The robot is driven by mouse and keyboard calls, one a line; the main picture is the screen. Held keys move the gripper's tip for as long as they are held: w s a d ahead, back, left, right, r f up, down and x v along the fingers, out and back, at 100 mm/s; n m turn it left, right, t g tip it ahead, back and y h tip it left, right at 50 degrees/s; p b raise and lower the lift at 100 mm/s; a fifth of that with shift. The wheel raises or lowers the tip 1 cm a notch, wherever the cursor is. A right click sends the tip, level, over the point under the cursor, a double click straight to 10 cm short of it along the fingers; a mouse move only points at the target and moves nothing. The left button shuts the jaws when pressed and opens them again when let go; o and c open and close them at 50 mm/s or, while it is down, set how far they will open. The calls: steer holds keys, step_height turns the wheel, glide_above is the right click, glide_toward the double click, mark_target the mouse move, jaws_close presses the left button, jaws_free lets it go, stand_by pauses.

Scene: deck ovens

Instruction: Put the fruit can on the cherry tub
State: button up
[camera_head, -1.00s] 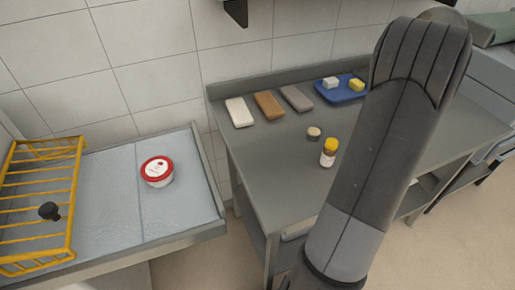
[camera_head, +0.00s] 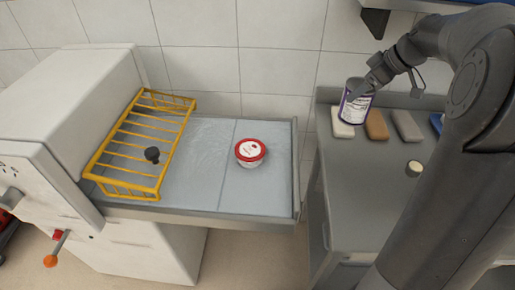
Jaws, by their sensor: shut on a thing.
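The fruit can (camera_head: 356,104), a tin with a purple and white label, is held in the air above the steel table's back left part. My gripper (camera_head: 370,86) is shut on it near its upper right side; the fingertips are partly hidden. The can looks slightly tilted. The cherry tub (camera_head: 250,153), white with a red-rimmed lid, stands on the grey-blue surface to the left. The can is to the right of the tub and apart from it. The top of the tub is clear.
A white machine (camera_head: 60,120) is at far left. Blocks (camera_head: 376,125) and a small round item (camera_head: 413,168) lie on the steel table (camera_head: 350,190). A gap separates the two surfaces.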

steer(key=s+a+r+n+g+y, duration=0.1)
steer(key=s+a+n+g, duration=0.15)
steer(key=a, duration=0.65)
steer(key=s+a+n+g, duration=0.1)
steer(key=s+a+n, duration=0.3)
steer(key=a, duration=0.6)
steer(key=a+r+x, duration=0.1)
steer(key=x, duration=0.6)
steer(key=w+a+x, duration=0.1)
steer(key=x, duration=0.7)
steer(key=shift+a+r, duration=0.4)
steer(key=shift+w+f, duration=0.1)
steer(key=shift+f, duration=0.05)
steer(key=o, duration=2)
steer(key=shift+c, duration=0.2)
